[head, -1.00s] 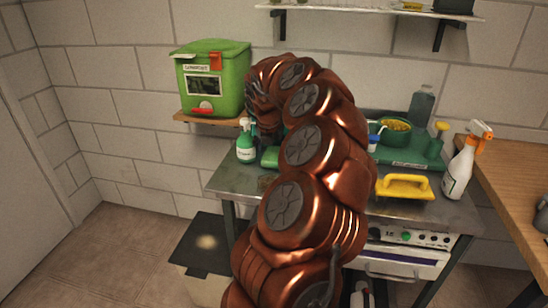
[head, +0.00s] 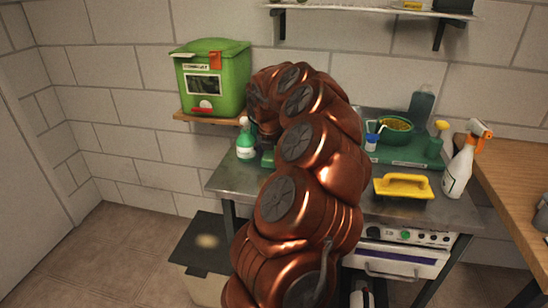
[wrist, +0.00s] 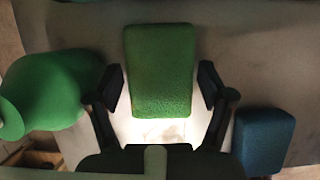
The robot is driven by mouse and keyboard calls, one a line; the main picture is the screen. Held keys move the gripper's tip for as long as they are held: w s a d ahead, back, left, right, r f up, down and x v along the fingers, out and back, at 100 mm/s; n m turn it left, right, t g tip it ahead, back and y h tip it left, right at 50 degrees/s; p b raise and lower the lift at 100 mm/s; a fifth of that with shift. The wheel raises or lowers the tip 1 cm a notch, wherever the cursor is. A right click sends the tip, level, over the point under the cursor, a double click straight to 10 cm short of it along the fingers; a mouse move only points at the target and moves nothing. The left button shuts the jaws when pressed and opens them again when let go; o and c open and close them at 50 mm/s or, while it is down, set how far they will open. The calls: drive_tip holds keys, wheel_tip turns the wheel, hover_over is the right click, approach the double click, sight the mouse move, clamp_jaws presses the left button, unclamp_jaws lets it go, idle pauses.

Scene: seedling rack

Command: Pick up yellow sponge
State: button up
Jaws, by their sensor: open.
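No plainly yellow sponge shows in either view. In the wrist view a green sponge-like block (wrist: 161,70) lies on the grey metal bench, between the spread fingers of my gripper (wrist: 163,84). My gripper is open and holds nothing; one finger is on each side of the block. A dark blue block (wrist: 263,140) lies to the right, outside the fingers. In the head view the green block (head: 267,158) shows partly behind my arm, which hides the gripper.
A green spray bottle (head: 246,146) stands close left of the gripper, also in the wrist view (wrist: 45,92). A yellow handled float (head: 403,187) lies on the bench's right. Behind it is a green tray (head: 405,163) with a bowl. A white spray bottle (head: 460,170) stands at right.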

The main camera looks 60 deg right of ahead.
sight(273, 154)
drive_tip(key=shift+f, duration=0.1)
idle(0.3)
drive_tip(key=c, duration=0.6)
drive_tip(key=shift+r, duration=0.2)
drive_tip(key=shift+r, duration=0.1)
drive_tip(key=shift+a+r, duration=0.35)
drive_tip(key=shift+a, duration=0.15)
drive_tip(key=shift+d+r, duration=0.1)
drive_tip(key=shift+r, duration=3)
drive_tip(key=s+a+b, duration=0.1)
drive_tip(key=a, duration=0.5)
drive_tip(key=s+a, duration=0.1)
drive_tip(key=a, duration=0.5)
drive_tip(key=s+a+b, duration=0.1)
drive_tip(key=a, duration=0.6)
drive_tip(key=shift+s+b, duration=0.15)
drive_tip(key=shift+b, duration=0.2)
